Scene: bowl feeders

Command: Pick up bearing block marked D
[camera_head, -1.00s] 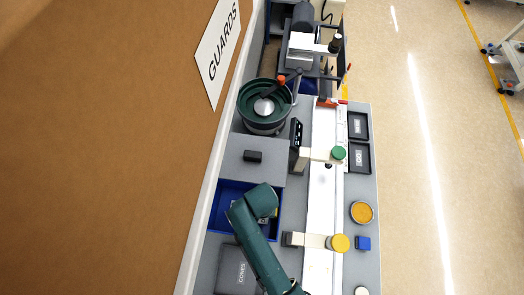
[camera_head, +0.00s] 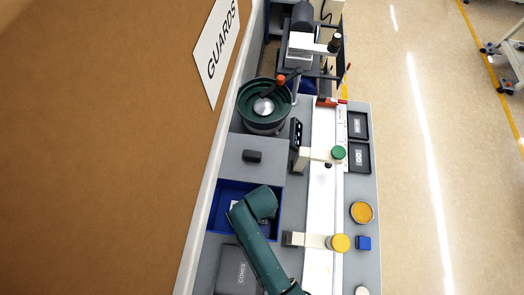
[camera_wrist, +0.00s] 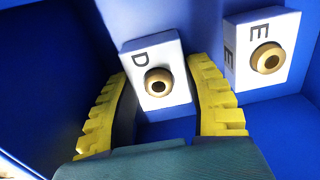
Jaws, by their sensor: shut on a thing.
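Bearing block D (camera_wrist: 150,62) is a white block marked D with a brass-coloured round bearing that has a dark hole. In the wrist view it sits between the two yellow ribbed fingers of my gripper (camera_wrist: 160,78), which is shut on it. Block D appears slightly tilted inside a blue bin (camera_head: 212,214). In the head view my green arm reaches over this bin and hides the gripper and block D.
A second white block, marked E (camera_wrist: 245,63), is in the bin right of block D, close to the right finger. Blue bin walls surround both. A dark case (camera_head: 229,270) lies just in front of the bin, and a green bowl feeder (camera_head: 248,110) stands behind.

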